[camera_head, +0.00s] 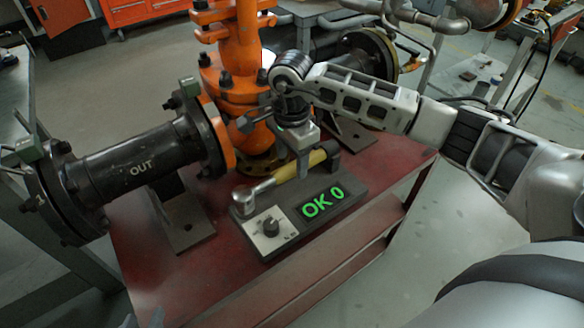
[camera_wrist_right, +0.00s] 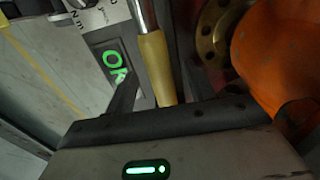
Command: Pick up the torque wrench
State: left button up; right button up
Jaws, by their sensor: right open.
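The torque wrench (camera_head: 285,174) has a silver head and shaft and a yellow handle. It lies along the back of a grey box with a green "OK 0" display (camera_head: 323,202). My right gripper (camera_head: 303,163) reaches down over the handle from above. In the right wrist view, the yellow handle (camera_wrist_right: 155,62) runs between the fingers of the open right gripper (camera_wrist_right: 158,88); contact cannot be told. Grey tips at the bottom left edge of the head view look like my left gripper (camera_head: 143,320), mostly cut off.
The box stands on a red bench (camera_head: 350,232). Behind it rises an orange valve (camera_head: 238,60), close to my right gripper. A black flanged pipe marked "OUT" (camera_head: 140,160) lies to the left. The bench's front right is clear.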

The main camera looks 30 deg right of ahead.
aim_at(292, 164)
notch_tip(292, 164, down, 3)
jog(key=shift+s+f, duration=0.1)
jog(key=shift+f, duration=0.05)
jog(key=shift+c, duration=0.3)
grip_shut()
jog(key=shift+r, duration=0.2)
